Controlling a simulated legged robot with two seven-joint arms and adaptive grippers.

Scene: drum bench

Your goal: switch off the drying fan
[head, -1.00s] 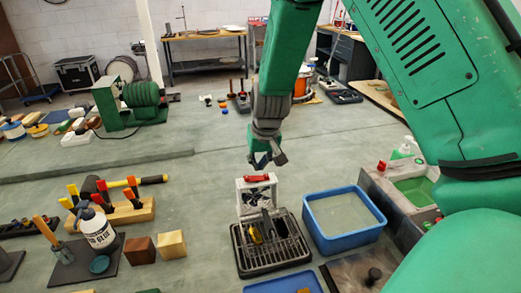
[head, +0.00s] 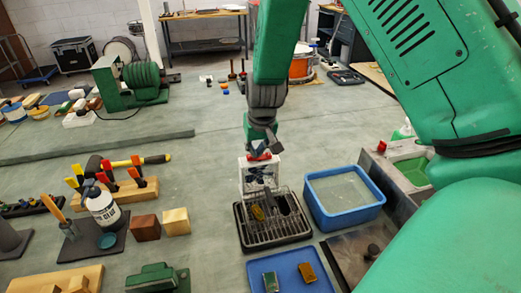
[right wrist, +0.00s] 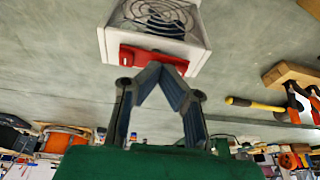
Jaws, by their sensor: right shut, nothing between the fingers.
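The drying fan is a small white box (head: 246,178) with a dark grille, standing behind the black drying rack. A red switch (head: 259,157) sits on its top. My right gripper (head: 263,147) is shut and empty, pointing down at the switch, its tips at or very near it. In the right wrist view the fan (right wrist: 196,52) is at the top, and the closed fingertips (right wrist: 160,67) meet over the edge of the red switch (right wrist: 135,60). I cannot tell whether they press it or which way it is set. My left gripper is not in view.
The black drying rack (head: 272,238) holds small items in front of the fan. A blue water basin (head: 322,213) stands to its right, and a blue tray (head: 322,283) lies in front. A glue bottle (head: 103,207) and wood blocks (head: 146,227) are at left.

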